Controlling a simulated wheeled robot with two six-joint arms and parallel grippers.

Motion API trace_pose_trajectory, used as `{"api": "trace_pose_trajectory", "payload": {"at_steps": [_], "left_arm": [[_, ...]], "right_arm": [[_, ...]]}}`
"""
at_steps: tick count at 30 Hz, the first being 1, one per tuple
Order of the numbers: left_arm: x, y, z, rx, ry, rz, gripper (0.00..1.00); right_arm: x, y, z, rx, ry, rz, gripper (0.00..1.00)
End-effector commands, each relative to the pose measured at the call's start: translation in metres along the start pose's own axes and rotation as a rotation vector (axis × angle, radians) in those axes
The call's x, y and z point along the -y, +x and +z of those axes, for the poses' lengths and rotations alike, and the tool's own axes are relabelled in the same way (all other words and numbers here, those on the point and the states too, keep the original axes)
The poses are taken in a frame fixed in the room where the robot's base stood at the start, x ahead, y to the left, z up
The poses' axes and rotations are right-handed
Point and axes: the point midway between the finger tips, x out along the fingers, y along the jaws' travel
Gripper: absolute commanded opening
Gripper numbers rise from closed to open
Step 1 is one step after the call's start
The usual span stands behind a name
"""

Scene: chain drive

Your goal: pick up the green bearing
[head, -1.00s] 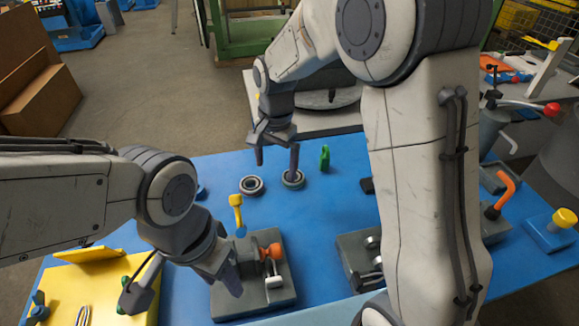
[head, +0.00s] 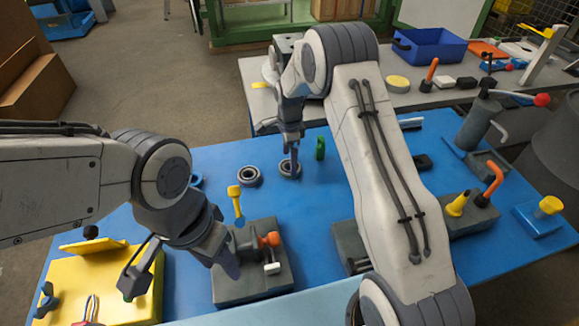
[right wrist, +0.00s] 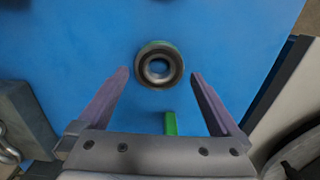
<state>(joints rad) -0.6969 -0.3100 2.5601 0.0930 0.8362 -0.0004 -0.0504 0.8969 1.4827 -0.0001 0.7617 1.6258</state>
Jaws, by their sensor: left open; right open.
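The green bearing (head: 290,170) is a dark ring with a green outer rim, lying flat on the blue table. In the right wrist view the green bearing (right wrist: 158,82) lies centred between the fingertips, near their tips. My right gripper (head: 289,158) points down at it, open and empty; its two fingers (right wrist: 158,76) stand apart on either side. One finger covers part of the bearing in the head view. My left gripper (head: 180,272) is open and empty, over the front left of the table.
A second ring-shaped bearing (head: 250,176) lies just left of the green one. A small green piece (head: 320,148) stands close on its right. A grey fixture (head: 252,282) and a yellow tray (head: 110,296) are at the front.

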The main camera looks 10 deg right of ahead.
Motion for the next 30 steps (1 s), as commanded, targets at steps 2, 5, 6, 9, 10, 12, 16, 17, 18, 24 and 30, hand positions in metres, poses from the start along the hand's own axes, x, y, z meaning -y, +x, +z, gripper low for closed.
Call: {"api": "trace_pose_trajectory", "payload": {"at_steps": [2, 5, 6, 9, 10, 12, 16, 17, 18, 24, 30], "left_arm": [[-0.001, -0.01, -0.001, 0.0, 0.0, 0.0, 0.5], [-0.001, -0.011, -0.001, 0.0, 0.0, 0.0, 0.5], [-0.001, -0.011, -0.001, 0.0, 0.0, 0.0, 0.5], [-0.001, -0.011, -0.001, 0.0, 0.0, 0.0, 0.5], [-0.001, -0.011, -0.001, 0.0, 0.0, 0.0, 0.5], [-0.001, -0.011, -0.001, 0.0, 0.0, 0.0, 0.5], [-0.001, -0.011, -0.001, 0.0, 0.0, 0.0, 0.5], [-0.001, -0.011, -0.001, 0.0, 0.0, 0.0, 0.5], [-0.001, -0.011, -0.001, 0.0, 0.0, 0.0, 0.5], [-0.001, -0.011, -0.001, 0.0, 0.0, 0.0, 0.5], [-0.001, -0.01, -0.001, 0.0, 0.0, 0.0, 0.5]], "right_arm": [[-0.003, 0.01, 0.001, 0.0, 0.0, 0.006, 1.0], [-0.002, 0.024, 0.001, 0.0, 0.0, 0.003, 1.0], [-0.002, 0.027, 0.001, 0.0, -0.001, 0.002, 1.0], [-0.001, 0.031, 0.001, 0.0, -0.001, 0.0, 1.0], [-0.001, 0.031, 0.001, 0.0, -0.001, -0.001, 1.0], [-0.001, 0.031, 0.001, 0.0, -0.001, -0.001, 1.0], [-0.001, 0.031, 0.001, 0.0, -0.001, 0.0, 0.81], [-0.001, 0.031, 0.001, 0.0, -0.001, 0.0, 0.69], [-0.001, 0.031, 0.001, 0.0, -0.001, 0.0, 0.54], [-0.001, 0.03, 0.001, 0.0, -0.001, -0.002, 0.05], [0.0, 0.029, 0.001, 0.0, -0.001, -0.002, 0.05]]}}
